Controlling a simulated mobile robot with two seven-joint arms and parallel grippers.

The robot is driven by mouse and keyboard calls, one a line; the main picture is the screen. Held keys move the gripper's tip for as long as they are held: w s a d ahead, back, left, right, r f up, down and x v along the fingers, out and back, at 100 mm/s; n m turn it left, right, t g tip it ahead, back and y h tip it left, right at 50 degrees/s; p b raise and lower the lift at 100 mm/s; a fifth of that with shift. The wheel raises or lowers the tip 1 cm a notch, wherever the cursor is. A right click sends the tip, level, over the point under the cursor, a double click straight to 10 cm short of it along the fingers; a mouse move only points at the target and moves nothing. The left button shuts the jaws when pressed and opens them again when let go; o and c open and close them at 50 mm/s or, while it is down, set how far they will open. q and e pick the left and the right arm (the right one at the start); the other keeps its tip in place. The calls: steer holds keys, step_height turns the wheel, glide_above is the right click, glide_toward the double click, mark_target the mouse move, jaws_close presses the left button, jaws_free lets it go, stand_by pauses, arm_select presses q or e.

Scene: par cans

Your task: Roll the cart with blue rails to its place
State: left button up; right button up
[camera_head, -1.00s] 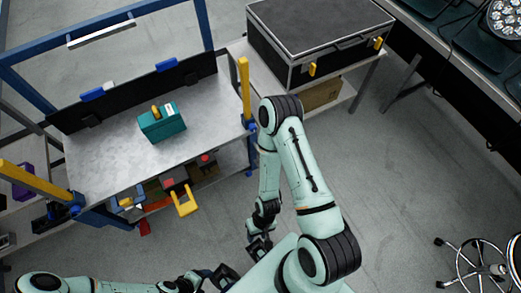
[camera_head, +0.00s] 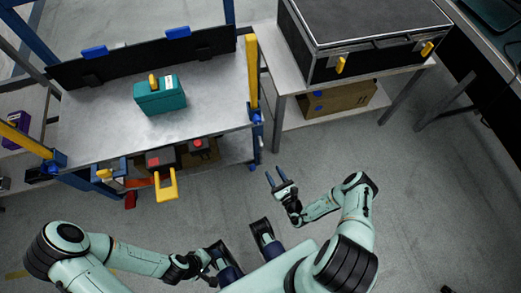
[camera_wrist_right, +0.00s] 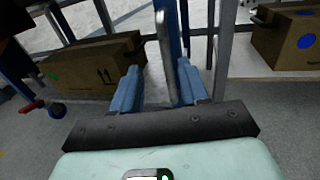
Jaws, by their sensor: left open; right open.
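The cart with blue rails (camera_head: 95,132) stands at upper left in the head view, with a grey top, blue corner posts and a yellow upright handle (camera_head: 252,75) at its right front corner. Another yellow handle (camera_head: 18,138) is at its left front corner. My right gripper (camera_head: 278,178) is open and empty, in front of the cart's right corner and apart from it. In the right wrist view its two blue fingers (camera_wrist_right: 157,80) are spread, with blue and silver uprights beyond. My left gripper (camera_head: 207,263) is low in the head view, open, its fingers partly hidden against dark parts.
A teal case (camera_head: 160,97) sits on the cart's top; bins and tools fill its lower shelf. A side table (camera_head: 288,80) right of the cart bears a black flight case (camera_head: 370,30), with a cardboard box (camera_head: 340,98) below. The floor at right is clear.

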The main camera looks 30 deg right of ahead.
mark_target(262, 149)
steer(key=w, duration=0.4)
steer(key=w+b, duration=0.1)
steer(key=w, duration=0.3)
steer(key=w+d+b, duration=0.1)
steer(key=w, duration=0.4)
steer(key=shift+w, duration=0.1)
jaws_close()
